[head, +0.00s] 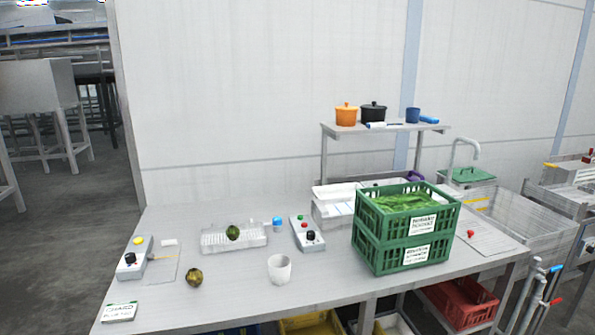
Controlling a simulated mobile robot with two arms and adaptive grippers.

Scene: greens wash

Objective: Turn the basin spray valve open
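A metal basin (545,222) stands at the right, with a curved grey faucet (466,148) at its back left. Upright pipes (528,290) at the lower right carry a blue handle (556,268) and a red handle (556,301). I cannot tell which handle is the spray valve, or whether it is open or closed. Neither of my grippers is in view.
Stacked green crates (405,245) with leafy greens stand on the worktable (235,290), left of the basin. A red bin (462,306) sits under the table.

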